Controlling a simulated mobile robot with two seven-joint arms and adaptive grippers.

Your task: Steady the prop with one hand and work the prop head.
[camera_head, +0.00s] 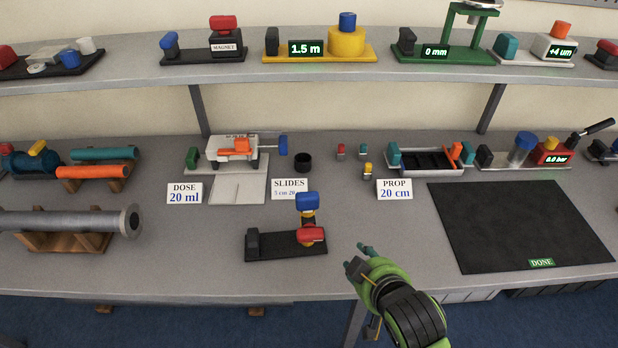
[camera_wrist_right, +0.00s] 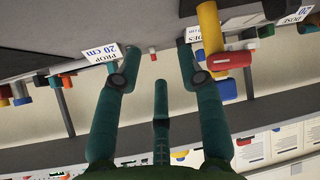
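The prop stands near the front edge of the table in the head view: a black base (camera_head: 286,246) with a dark block at its left end, and a short column with a red part (camera_head: 311,234), a yellow section and a blue head (camera_head: 307,201) on top. In the right wrist view its yellow part (camera_wrist_right: 208,30), red part (camera_wrist_right: 229,60) and blue part (camera_wrist_right: 225,90) show beside the fingers. My right gripper (camera_head: 362,258) is right of the prop, apart from it. Its fingers (camera_wrist_right: 158,75) are spread with nothing between them. My left gripper is out of view.
A card (camera_head: 394,189) reads PROP 20 cm. A black mat (camera_head: 520,220) marked DONE lies at the right. A grey pipe (camera_head: 75,222) rests on wooden cradles at the left. Several small devices stand along the back and on the shelf (camera_head: 130,72). Bare table lies around the prop.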

